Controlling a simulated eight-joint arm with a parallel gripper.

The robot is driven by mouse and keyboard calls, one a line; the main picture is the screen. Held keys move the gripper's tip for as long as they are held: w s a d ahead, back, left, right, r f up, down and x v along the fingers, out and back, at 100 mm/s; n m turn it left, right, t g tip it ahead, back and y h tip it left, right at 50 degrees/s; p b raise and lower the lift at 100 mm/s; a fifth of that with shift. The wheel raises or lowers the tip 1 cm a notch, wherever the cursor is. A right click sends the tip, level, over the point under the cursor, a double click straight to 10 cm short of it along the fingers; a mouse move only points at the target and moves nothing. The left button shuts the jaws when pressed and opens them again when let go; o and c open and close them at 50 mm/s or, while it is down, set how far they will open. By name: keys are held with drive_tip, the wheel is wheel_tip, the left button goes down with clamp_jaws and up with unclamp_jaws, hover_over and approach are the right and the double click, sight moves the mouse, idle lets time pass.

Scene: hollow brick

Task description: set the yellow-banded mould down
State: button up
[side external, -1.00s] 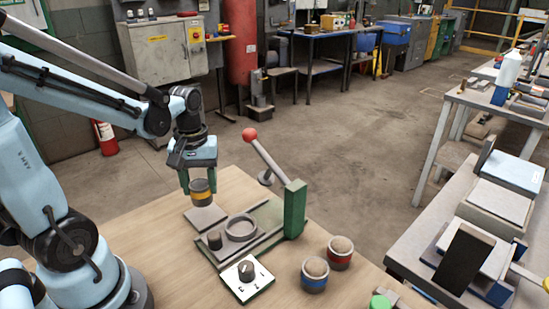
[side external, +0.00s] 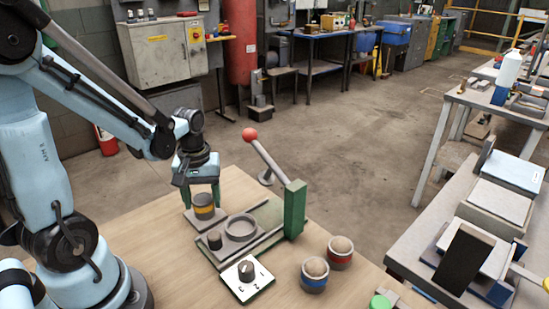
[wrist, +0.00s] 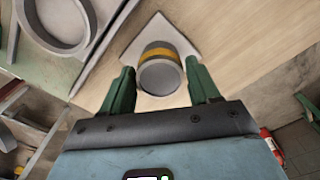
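The yellow-banded mould (side external: 204,207) is a grey cylinder with a yellow band. It stands upright on a pale square plate (side external: 190,221) at the table's far left. It also shows in the wrist view (wrist: 160,75), with the plate (wrist: 134,50) under it. My gripper (side external: 202,196) points down over the mould, one green finger on each side. In the wrist view, my gripper (wrist: 161,83) is open, with narrow gaps between the fingers and the mould's sides. The mould's far side is hidden.
Right of the plate is a press fixture with a grey ring (side external: 241,227), a green post (side external: 295,209) and a red-knobbed lever (side external: 250,134). Bare wood lies left of the plate.

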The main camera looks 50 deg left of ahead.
sight(202, 198)
drive_tip(key=shift+o, duration=1.2)
drive_tip(key=shift+r, duration=0.1)
wheel_tip(202, 198, up, 12)
drive_tip(key=w+d+f+m+t, duration=0.1)
drive_tip(key=w+d+m+t, duration=0.1)
drive_tip(key=d+m+t, duration=0.5)
drive_tip(key=d+m, duration=0.3)
drive_tip(key=shift+w+d+f+m, duration=0.25)
drive_tip(key=shift+d+m, duration=0.05)
drive_tip(key=shift+m, duration=0.1)
idle(0.4)
